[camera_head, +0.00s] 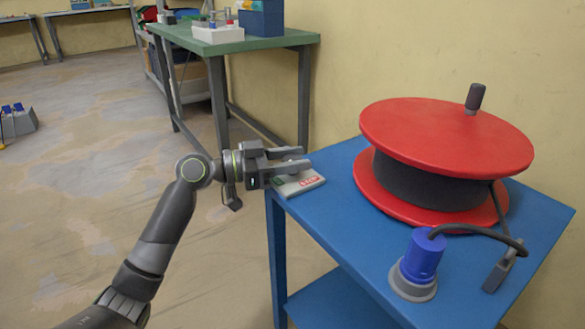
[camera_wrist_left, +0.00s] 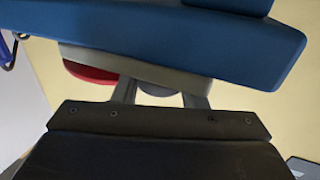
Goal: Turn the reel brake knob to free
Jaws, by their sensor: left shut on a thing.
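A large reel (camera_head: 445,150) with red flanges and a dark drum stands on a blue table (camera_head: 335,215). A light grey plate (camera_head: 300,185) with a red label lies at the table's left corner. My left gripper (camera_head: 306,158) comes in from the left just above this plate. In the left wrist view its two fingers (camera_wrist_left: 160,90) are on either side of a grey rounded part, which I take as the brake knob (camera_wrist_left: 158,91). The fingers are shut on it. The knob is mostly hidden by the fingers in the head view, and its setting cannot be read.
A blue plug (camera_head: 424,256) on a grey base stands at the table's front, with a dark cable running to a grey connector (camera_head: 503,268). A green workbench (camera_head: 225,40) with boxes stands behind, along the yellow wall. Open floor lies to the left.

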